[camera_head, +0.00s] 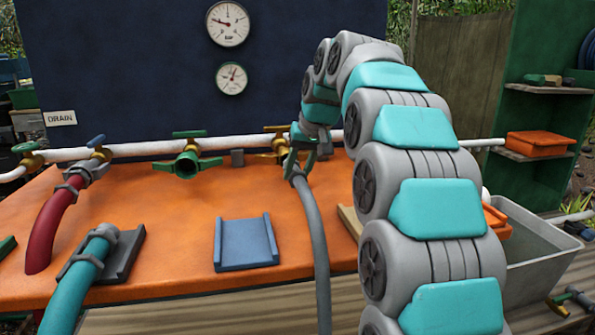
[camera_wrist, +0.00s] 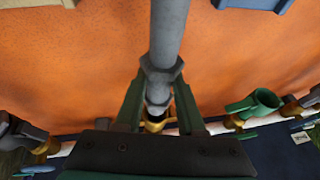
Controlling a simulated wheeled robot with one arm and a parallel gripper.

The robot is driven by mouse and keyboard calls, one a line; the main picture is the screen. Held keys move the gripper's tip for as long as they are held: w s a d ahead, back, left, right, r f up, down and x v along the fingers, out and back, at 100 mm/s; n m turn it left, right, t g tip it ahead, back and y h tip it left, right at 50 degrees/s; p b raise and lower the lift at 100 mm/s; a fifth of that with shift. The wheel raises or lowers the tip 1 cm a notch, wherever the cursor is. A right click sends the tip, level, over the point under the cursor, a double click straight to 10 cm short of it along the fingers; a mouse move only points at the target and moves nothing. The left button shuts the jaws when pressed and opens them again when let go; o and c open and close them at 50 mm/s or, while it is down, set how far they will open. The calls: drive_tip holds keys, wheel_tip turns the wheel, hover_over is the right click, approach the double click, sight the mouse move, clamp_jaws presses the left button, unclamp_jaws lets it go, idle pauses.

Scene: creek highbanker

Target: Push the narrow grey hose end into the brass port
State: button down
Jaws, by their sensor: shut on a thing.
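The narrow grey hose (camera_head: 314,230) rises from the front of the orange bench to my gripper (camera_head: 303,163). In the wrist view the hose (camera_wrist: 168,35) runs down the middle, with a grey collar near its end. My gripper (camera_wrist: 158,108) is shut on the hose just past that collar, one green finger on each side. The brass port (camera_head: 279,145) is on the white pipe, right beside my gripper and partly hidden by it. In the wrist view the brass port (camera_wrist: 154,126) shows just beyond the hose end, in line with it. I cannot tell whether they touch.
A green port (camera_head: 186,165) is to the left on the same pipe (camera_head: 140,149). A red hose (camera_head: 55,215) joins a valve further left. A teal hose (camera_head: 82,270) lies in a dark cradle. A blue cradle (camera_head: 246,243) is empty. A grey tub (camera_head: 535,260) stands at right.

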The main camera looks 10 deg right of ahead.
drive_tip(key=shift+w+p, duration=1.8)
drive_tip(key=shift+w, duration=0.55)
idle(1.7)
idle(0.7)
drive_tip(key=shift+c, duration=2.2)
unclamp_jaws()
drive_tip(key=v, duration=0.8)
